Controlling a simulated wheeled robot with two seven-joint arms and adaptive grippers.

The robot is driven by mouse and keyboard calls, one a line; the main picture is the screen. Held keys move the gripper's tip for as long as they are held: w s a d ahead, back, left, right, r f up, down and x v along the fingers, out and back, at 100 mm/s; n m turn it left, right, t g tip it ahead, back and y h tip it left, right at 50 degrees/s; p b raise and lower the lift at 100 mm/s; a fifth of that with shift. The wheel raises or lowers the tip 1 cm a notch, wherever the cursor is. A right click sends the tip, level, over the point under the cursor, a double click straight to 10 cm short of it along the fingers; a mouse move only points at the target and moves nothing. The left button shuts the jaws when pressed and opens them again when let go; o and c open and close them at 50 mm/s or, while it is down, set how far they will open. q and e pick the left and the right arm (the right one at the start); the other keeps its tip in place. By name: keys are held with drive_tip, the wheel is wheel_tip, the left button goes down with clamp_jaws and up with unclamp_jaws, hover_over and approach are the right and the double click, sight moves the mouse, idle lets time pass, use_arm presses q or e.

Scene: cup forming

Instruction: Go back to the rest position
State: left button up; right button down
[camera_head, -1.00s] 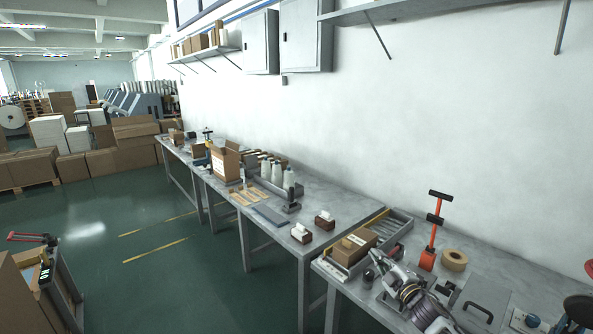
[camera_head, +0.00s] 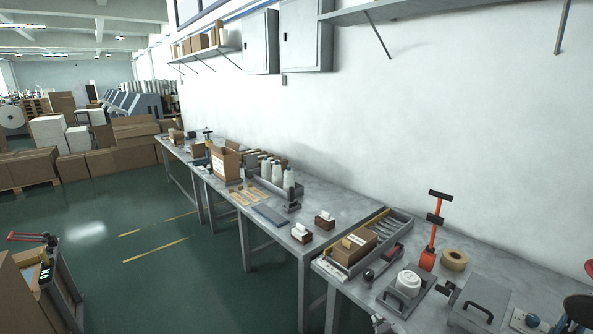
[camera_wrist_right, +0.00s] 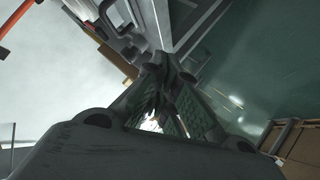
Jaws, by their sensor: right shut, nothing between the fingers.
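My right gripper (camera_wrist_right: 166,72) is shut and empty in the right wrist view, its dark fingertips together in mid-air. In the head view only a small pale piece, probably of my right gripper (camera_head: 382,324), shows at the bottom edge, in front of the near table. My left gripper is not in view. A white round cup-like piece (camera_head: 408,282) sits on a grey plate with a handle (camera_head: 392,300) on the near table.
Free green floor (camera_head: 200,290) lies left of the tables. A cart (camera_head: 60,290) stands at lower left.

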drive_tip(key=s+a+f+m+g, duration=0.15)
drive_tip(key=s+g, duration=0.25)
drive_tip(key=s, duration=0.8)
drive_tip(key=s+a+f+m+g, duration=0.1)
drive_tip(key=s+m+g, duration=0.25)
drive_tip(key=s, duration=0.85)
drive_tip(key=s+f+n+g, duration=0.1)
drive_tip(key=s+f+g, duration=0.15)
drive_tip(key=f, duration=3.15)
drive_tip(key=s+d+f, duration=0.2)
drive_tip(key=s+f, duration=0.7)
drive_tip(key=s, duration=0.2)
drive_tip(key=s+d+f, duration=0.2)
drive_tip(key=s+f, duration=0.7)
drive_tip(key=s, duration=0.2)
drive_tip(key=shift+s+d+f+g, duration=0.15)
drive_tip(key=shift+s+f+g, duration=0.1)
drive_tip(key=shift+f+g, duration=0.15)
